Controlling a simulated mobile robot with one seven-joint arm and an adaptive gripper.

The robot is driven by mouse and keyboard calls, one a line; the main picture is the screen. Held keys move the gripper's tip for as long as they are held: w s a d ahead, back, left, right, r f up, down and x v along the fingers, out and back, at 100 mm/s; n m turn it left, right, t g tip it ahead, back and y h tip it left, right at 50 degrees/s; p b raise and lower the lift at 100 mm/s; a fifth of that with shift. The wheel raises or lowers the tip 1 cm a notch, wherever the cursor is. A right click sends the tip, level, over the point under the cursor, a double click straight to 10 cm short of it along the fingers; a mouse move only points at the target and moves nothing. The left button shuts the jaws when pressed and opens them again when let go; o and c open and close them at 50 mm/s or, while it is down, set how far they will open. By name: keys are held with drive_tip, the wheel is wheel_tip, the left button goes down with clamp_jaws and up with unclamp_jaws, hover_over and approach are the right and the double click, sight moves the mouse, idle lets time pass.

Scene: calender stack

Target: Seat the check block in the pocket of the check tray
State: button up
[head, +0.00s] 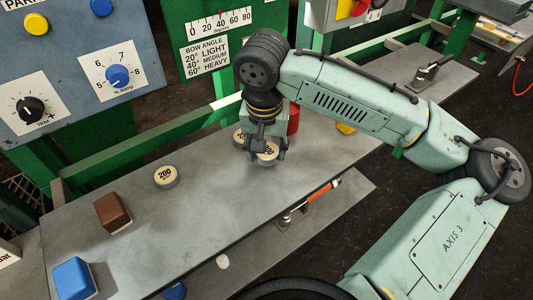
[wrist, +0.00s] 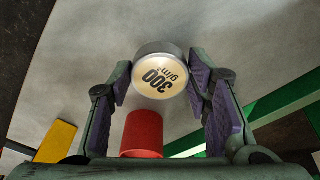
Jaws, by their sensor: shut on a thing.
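My gripper (head: 266,156) is shut on a round, pale-topped weight (head: 268,152) marked 300, over the grey bench. In the wrist view, my gripper's purple pads (wrist: 158,82) stand on both sides of this 300 g/m² weight (wrist: 160,76), whose printing appears upside down. I cannot tell whether it touches the bench. A brown block (head: 113,212) and a blue block (head: 74,279) lie on the bench at the left; neither carries a readable label. I cannot pick out a check tray or its pocket in either view.
A weight marked 200 (head: 166,177) stands left of my gripper, and another weight (head: 240,136) stands just behind it. A red cylinder (head: 293,119) and a yellow piece (head: 345,128) are on the right. A red-handled clamp (head: 308,203) sits below the bench's front edge (head: 225,238).

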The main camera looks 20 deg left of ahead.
sight(267, 154)
drive_tip(key=shift+f, duration=1.4)
drive_tip(key=shift+f, duration=0.2)
drive_tip(key=o, duration=1.2)
drive_tip(key=shift+r, duration=0.1)
